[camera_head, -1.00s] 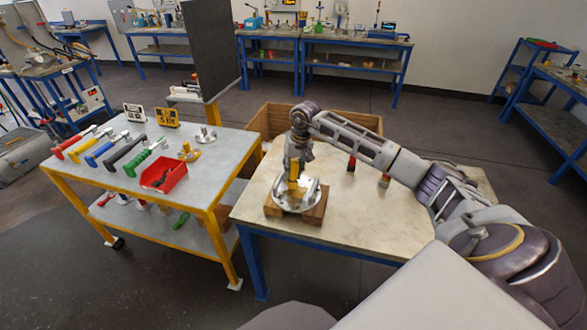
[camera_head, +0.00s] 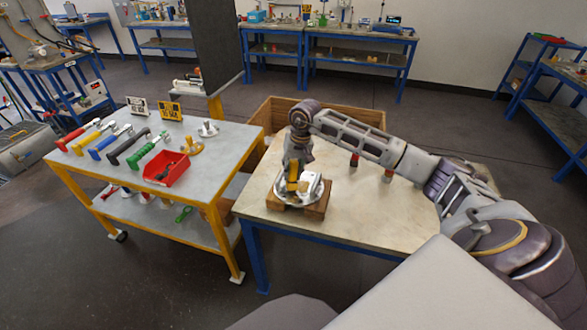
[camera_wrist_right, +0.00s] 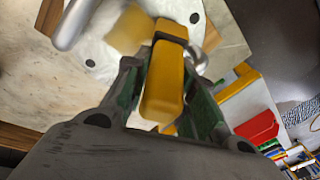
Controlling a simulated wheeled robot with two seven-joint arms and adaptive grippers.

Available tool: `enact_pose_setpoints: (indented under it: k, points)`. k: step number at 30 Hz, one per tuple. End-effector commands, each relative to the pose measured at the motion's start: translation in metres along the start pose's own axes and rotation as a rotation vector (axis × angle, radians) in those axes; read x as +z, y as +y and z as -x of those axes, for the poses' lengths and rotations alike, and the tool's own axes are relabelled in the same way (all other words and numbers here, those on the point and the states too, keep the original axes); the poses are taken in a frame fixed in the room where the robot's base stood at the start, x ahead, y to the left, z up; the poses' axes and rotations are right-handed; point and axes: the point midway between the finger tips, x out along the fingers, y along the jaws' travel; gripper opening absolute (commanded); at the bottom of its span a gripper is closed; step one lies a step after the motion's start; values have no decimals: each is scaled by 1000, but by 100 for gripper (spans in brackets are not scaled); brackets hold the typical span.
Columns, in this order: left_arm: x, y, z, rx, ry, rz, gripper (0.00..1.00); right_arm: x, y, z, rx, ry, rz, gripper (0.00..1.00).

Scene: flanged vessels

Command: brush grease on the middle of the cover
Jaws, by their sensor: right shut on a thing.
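The silver round cover (camera_head: 316,190) lies on wooden blocks (camera_head: 318,210) on the table. My right gripper (camera_head: 294,174) is directly over it, pointing down. It is shut on a yellow-handled brush (camera_wrist_right: 163,85), whose handle shows between the green-sided fingers in the right wrist view. The cover (camera_wrist_right: 92,45) fills the top of that view, pale with dark bolt holes and a metal bar. A blurred tan patch beside the handle's far end may be bristles or grease; I cannot tell which. Contact between brush and cover is not clear. My left gripper is out of view.
To the left stands a yellow-framed cart (camera_head: 215,150) with several coloured-handled tools, a red bin (camera_head: 167,169) and small flanged parts. A wooden crate (camera_head: 262,117) is behind the table. The table's front right is clear.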

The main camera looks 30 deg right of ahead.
Motion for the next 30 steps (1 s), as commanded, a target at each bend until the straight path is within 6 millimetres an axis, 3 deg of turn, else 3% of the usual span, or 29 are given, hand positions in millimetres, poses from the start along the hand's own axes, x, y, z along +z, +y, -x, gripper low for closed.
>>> enact_pose_setpoints:
  k: [14,30]
  points:
    - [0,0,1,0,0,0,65,0,-1,3,-1,2,-1,2]
    - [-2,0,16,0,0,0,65,-2,-6,34,-1,2,-1,2]
